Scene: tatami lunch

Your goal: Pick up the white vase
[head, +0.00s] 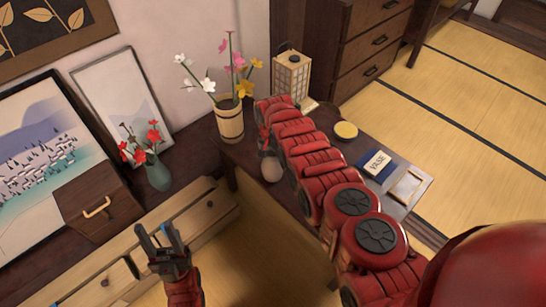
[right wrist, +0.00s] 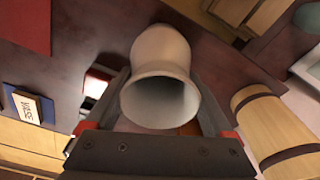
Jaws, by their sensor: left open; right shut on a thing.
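The white vase (head: 271,169) shows in the head view just below the far end of my right arm, over the dark wooden surface. In the right wrist view its pale body and open mouth (right wrist: 160,98) sit between the fingers of my right gripper (right wrist: 155,106), which is shut on it. I cannot tell whether the vase's base touches the surface. In the head view the right gripper is mostly hidden by its own arm. My left gripper (head: 160,232) is open and empty, in front of the wooden drawers, well away from the vase.
A wooden bucket vase (head: 230,124) with flowers stands behind the white vase. A green vase (head: 158,175) with red flowers and a brown box (head: 96,204) are at left. A paper lantern (head: 291,75), a yellow round item (head: 346,131) and a book (head: 375,165) lie beyond my right arm.

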